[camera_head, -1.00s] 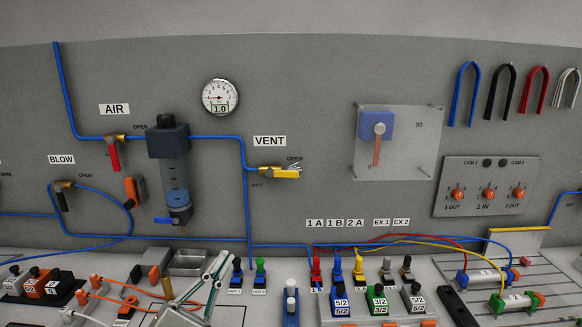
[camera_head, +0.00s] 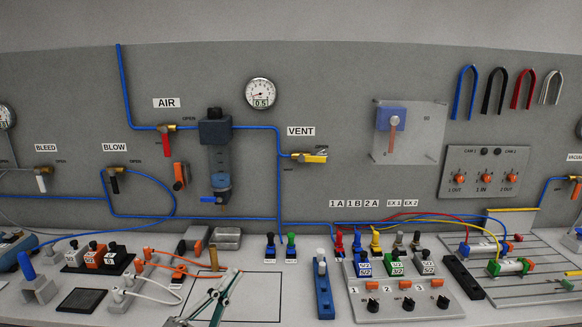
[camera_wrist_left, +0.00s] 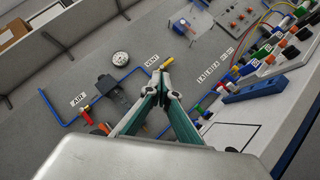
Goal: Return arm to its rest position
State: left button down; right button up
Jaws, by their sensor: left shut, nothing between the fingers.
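My left gripper (camera_head: 232,272) shows at the lower middle of the head view, its thin grey-green fingers over the white outlined sheet on the bench. In the left wrist view the same gripper (camera_wrist_left: 164,72) has its fingertips together with nothing between them. It points toward the panel with the yellow VENT valve (camera_wrist_left: 167,62) behind the tips in that picture. It holds nothing. Most of my left arm is outside the head view. My right gripper is in neither view.
The grey panel carries a gauge (camera_head: 261,93), an air filter (camera_head: 216,150) and the VENT valve (camera_head: 311,157). Orange tubes run near my gripper.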

pick_arm(q)
jog(key=s+d+f+m+g+y, duration=0.1)
jog(key=s+f+m+g+y, duration=0.2)
jog(key=f+m, duration=0.6)
jog(key=s+f+m+g+y, duration=0.2)
jog(key=s+f+m, duration=0.25)
jog(key=f, duration=0.85)
jog(key=s+a+f+m+g+y, duration=0.2)
jog(key=s+a+f+m, duration=0.1)
jog(key=f, duration=0.5)
jog(key=s+a+f+m+g+y, duration=0.2)
jog(key=s+a+f+m+y, duration=0.1)
jog(key=s+f, duration=0.5)
jog(key=a+m, duration=0.1)
jog(key=a, duration=0.1)
jog(key=shift+s+a+y, duration=0.2)
jog(key=shift+a+y, duration=0.1)
jog(key=shift+a, duration=0.05)
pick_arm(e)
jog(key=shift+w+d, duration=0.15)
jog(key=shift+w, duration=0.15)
